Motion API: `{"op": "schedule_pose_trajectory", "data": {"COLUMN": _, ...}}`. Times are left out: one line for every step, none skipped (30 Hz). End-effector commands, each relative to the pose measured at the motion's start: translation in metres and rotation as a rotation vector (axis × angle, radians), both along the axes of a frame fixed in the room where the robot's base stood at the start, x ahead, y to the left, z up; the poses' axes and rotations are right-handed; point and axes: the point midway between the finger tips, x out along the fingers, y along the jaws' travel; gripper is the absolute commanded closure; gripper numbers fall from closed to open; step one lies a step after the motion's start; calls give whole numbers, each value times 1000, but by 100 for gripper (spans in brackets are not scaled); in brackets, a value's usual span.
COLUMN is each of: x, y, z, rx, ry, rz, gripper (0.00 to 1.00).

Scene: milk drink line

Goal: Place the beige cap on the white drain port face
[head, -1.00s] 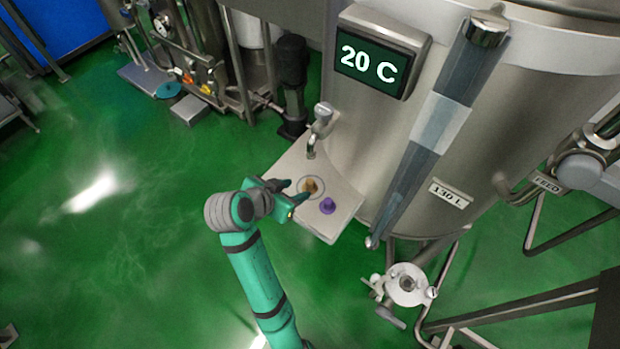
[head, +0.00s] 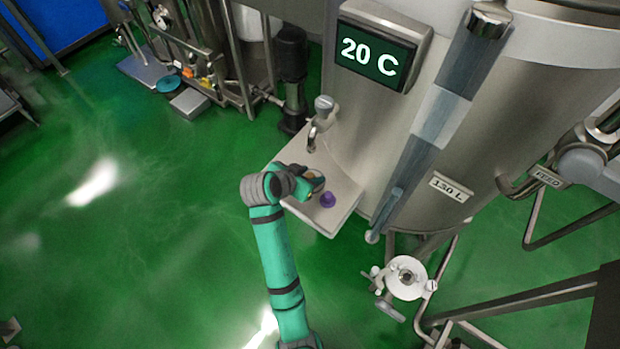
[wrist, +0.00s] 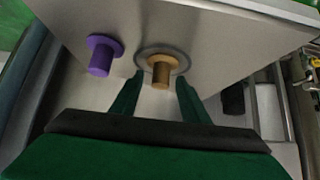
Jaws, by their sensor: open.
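The beige cap (wrist: 161,73) stands on a grey ring on the pale shelf (head: 340,215) beside the tank. In the wrist view it is between the tips of my open gripper (wrist: 158,90), one finger on each side. I cannot tell whether the fingers touch it. In the head view my gripper (head: 309,182) is over the cap's spot and hides most of it. The white drain port face (head: 420,285) is a round disc with a dark centre, below the tank at the lower right, and nothing covers it.
A purple cap (head: 328,199) stands on the shelf close to the gripper; it also shows in the wrist view (wrist: 101,56). A tap (head: 322,112) rises at the shelf's back. A slanted tube (head: 432,130) and pipes run near the port. Green floor lies open on the left.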

Motion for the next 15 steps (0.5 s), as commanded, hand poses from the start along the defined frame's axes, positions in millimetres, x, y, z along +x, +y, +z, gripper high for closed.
{"op": "schedule_pose_trajectory", "data": {"x": 1, "y": -1, "z": -1, "rx": -1, "ry": 0, "rz": -1, "gripper": 59}}
{"op": "schedule_pose_trajectory", "data": {"x": 1, "y": -1, "z": -2, "rx": 0, "ry": 0, "rz": 0, "gripper": 59}}
{"op": "schedule_pose_trajectory", "data": {"x": 1, "y": -1, "z": -2, "rx": 0, "ry": 0, "rz": 0, "gripper": 59}}
{"op": "schedule_pose_trajectory", "data": {"x": 1, "y": -1, "z": -2, "rx": 0, "ry": 0, "rz": 0, "gripper": 59}}
{"op": "schedule_pose_trajectory", "data": {"x": 1, "y": -1, "z": -2, "rx": 0, "ry": 0, "rz": 0, "gripper": 59}}
{"op": "schedule_pose_trajectory", "data": {"x": 1, "y": -1, "z": -2, "rx": 0, "ry": 0, "rz": 0, "gripper": 59}}
{"op": "schedule_pose_trajectory", "data": {"x": 1, "y": -1, "z": -2, "rx": 0, "ry": 0, "rz": 0, "gripper": 59}}
{"op": "schedule_pose_trajectory", "data": {"x": 1, "y": -1, "z": -2, "rx": 0, "ry": 0, "rz": 0, "gripper": 61}}
{"op": "schedule_pose_trajectory", "data": {"x": 1, "y": -1, "z": -2, "rx": 0, "ry": 0, "rz": 0, "gripper": 71}}
{"op": "schedule_pose_trajectory", "data": {"x": 1, "y": -1, "z": -2, "rx": 0, "ry": 0, "rz": 0, "gripper": 78}}
{"op": "schedule_pose_trajectory", "data": {"x": 1, "y": -1, "z": -2, "rx": 0, "ry": 0, "rz": 0, "gripper": 85}}
{"op": "schedule_pose_trajectory", "data": {"x": 1, "y": -1, "z": -2, "rx": 0, "ry": 0, "rz": 0, "gripper": 95}}
{"op": "schedule_pose_trajectory", "data": {"x": 1, "y": -1, "z": -2, "rx": 0, "ry": 0, "rz": 0, "gripper": 100}}
{"op": "schedule_pose_trajectory", "data": {"x": 1, "y": -1, "z": -2, "rx": 0, "ry": 0, "rz": 0, "gripper": 100}}
{"op": "schedule_pose_trajectory", "data": {"x": 1, "y": -1, "z": -1, "rx": 0, "ry": 0, "rz": 0, "gripper": 100}}
